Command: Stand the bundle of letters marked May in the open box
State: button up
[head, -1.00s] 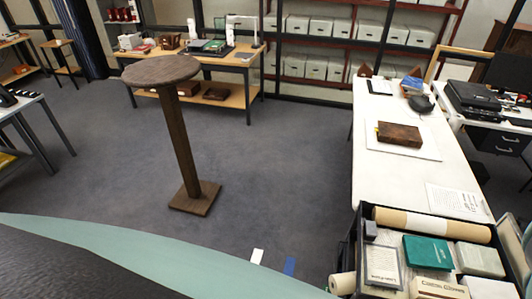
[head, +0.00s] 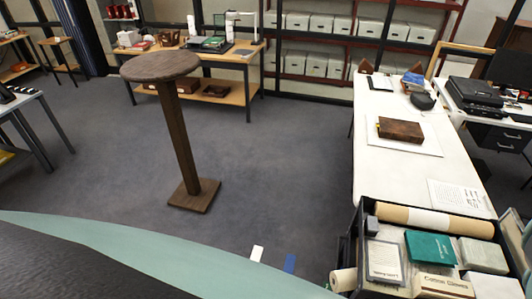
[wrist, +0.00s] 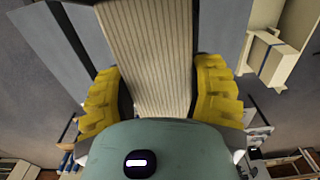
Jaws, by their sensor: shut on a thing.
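My gripper (wrist: 160,88) shows in the wrist view, with a yellow ridged finger on each side. It is shut on a cream bundle of letters (wrist: 148,45), whose many paper edges run as fine lines between the fingers. No mark is readable on the bundle, so I cannot tell its month. My gripper and the held bundle do not show in the head view.
In the wrist view, a cream block with a blue band (wrist: 268,58) is at right. In the head view, a round wooden stand (head: 180,130) is on the floor, a white table (head: 400,172) at right, and a filled dark cart (head: 357,240) at lower right. Carpet between is clear.

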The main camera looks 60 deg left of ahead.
jog(key=shift+f+b, duration=0.7)
jog(key=shift+f, duration=0.4)
jog(key=shift+w+f+b, duration=0.1)
jog(key=shift+f+b, duration=2.05)
jog(key=shift+f, duration=0.55)
jog(key=shift+f+b, duration=2.15)
jog(key=shift+f, duration=0.5)
jog(key=o, duration=1.4)
jog(key=shift+r, duration=0.1)
